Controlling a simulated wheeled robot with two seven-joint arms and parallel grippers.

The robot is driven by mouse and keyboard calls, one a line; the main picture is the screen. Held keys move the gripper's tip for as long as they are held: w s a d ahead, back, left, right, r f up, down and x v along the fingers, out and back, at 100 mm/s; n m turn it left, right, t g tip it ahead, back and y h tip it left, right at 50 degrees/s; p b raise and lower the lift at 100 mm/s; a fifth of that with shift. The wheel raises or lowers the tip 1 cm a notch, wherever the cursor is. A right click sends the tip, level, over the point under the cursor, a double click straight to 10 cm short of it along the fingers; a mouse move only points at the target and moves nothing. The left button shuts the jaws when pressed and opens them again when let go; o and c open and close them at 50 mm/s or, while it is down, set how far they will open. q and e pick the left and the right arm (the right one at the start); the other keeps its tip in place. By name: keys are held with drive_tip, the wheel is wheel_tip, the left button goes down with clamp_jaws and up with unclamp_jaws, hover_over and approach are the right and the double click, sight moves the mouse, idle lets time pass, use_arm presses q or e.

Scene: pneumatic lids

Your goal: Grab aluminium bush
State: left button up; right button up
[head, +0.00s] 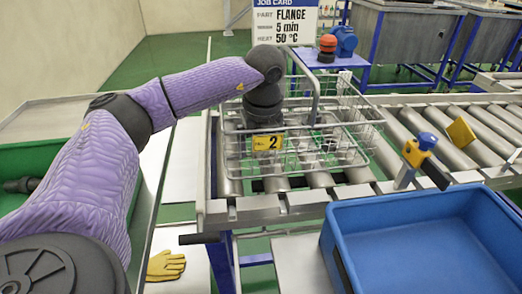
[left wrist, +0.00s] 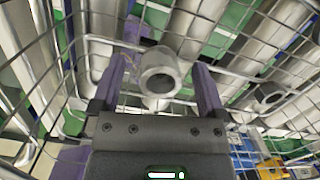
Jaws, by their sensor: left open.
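A grey metal bush (left wrist: 160,78), a short hollow cylinder, shows in the left wrist view with its round opening towards the camera. It lies in the wire basket (head: 350,152) on the roller conveyor. My left gripper (left wrist: 161,66) is open, with one finger on each side of the bush in the picture. No contact with the bush shows, and I cannot tell how deep the fingers reach. In the head view my left wrist points down into the basket and the fingers are hidden. A second round hollow grey part (left wrist: 266,96) lies to the right. My right gripper is not in view.
The basket has a raised handle (head: 316,75) beside my wrist and a yellow tag (head: 268,142) marked 2. A blue bin (head: 338,250) stands at the front right. A yellow-blue device (head: 420,150) stands on the conveyor edge. A yellow glove (head: 165,265) lies low at left.

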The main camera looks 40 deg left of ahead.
use_arm(q)
clamp_jaws()
